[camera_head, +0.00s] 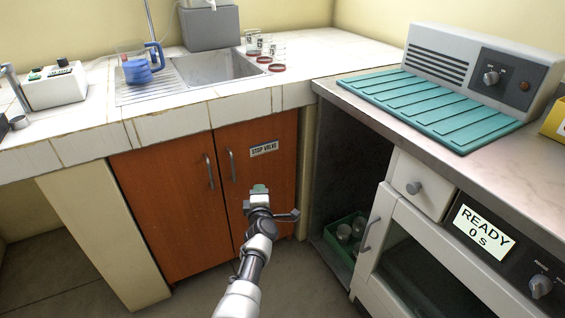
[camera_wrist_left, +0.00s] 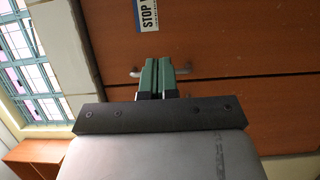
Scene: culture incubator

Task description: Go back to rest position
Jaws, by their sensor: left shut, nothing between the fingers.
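My left gripper (camera_head: 259,189) is in front of the orange cabinet doors (camera_head: 262,165) under the sink counter, just below the "STOP VALVE" label (camera_head: 264,149). In the left wrist view its green fingers (camera_wrist_left: 157,72) are together with nothing between them. Behind the fingertips in that view is a metal door handle (camera_wrist_left: 190,72); I cannot tell if they touch it. Both cabinet doors look closed. My right gripper does not show.
A right counter (camera_head: 352,92) carries a teal slatted mat (camera_head: 440,108) and a grey device (camera_head: 425,55). An incubator panel reads "READY 0 s" (camera_head: 482,232).

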